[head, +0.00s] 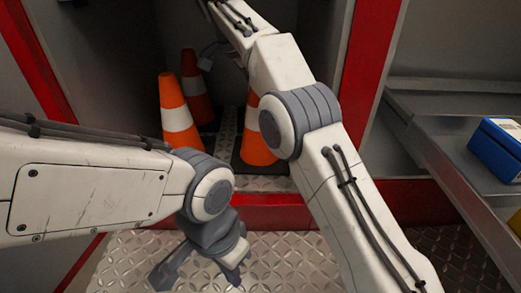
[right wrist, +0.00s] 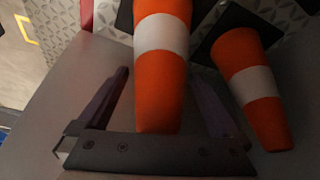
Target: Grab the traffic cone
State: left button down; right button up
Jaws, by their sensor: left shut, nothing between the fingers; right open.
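Orange traffic cones with white bands stand in the red-framed compartment. In the head view one cone (head: 175,115) is at the left, a second cone (head: 196,88) is behind it, and a third cone (head: 257,145) is partly hidden by my right arm. In the right wrist view a cone (right wrist: 162,75) shows between the fingers of my right gripper (right wrist: 160,85), which is open; I cannot tell whether they touch it. Another cone (right wrist: 255,88) stands to the right, outside the fingers. My left gripper (head: 205,258) is shut and empty, low over the metal floor in front of the compartment.
A red sill (head: 268,212) runs across the compartment's front, and a red post (head: 370,75) stands at its right side. A blue box (head: 498,148) sits on the grey shelf (head: 440,125) at the right. The diamond-plate floor (head: 290,262) in front looks clear.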

jog(key=shift+f, duration=0.4)
grip_shut()
